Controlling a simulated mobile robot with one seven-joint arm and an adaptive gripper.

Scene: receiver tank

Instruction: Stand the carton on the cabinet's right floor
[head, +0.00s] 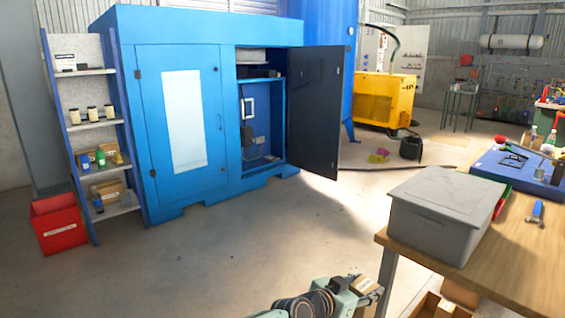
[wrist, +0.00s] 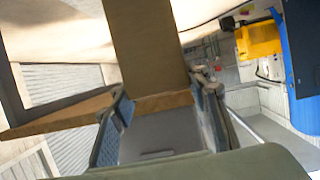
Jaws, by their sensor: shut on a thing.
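The blue cabinet (head: 180,100) stands at the back left. Its left door is closed and its dark right door (head: 314,105) is swung open. The right floor (head: 262,162) shows at the bottom of the open bay, and its back part is shaded. My gripper (head: 364,290) is low in the head view, beside the workbench and well short of the cabinet. It is shut on the brown carton (head: 363,283). In the wrist view the carton (wrist: 145,45) sits between the two fingers and extends away from them.
The wooden workbench (head: 515,262) with a grey lidded bin (head: 445,212) is close on the right. Open cardboard boxes (head: 435,306) are below it. A shelf rack (head: 95,130) and red crate (head: 59,223) stand left of the cabinet. The concrete floor before the cabinet is clear.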

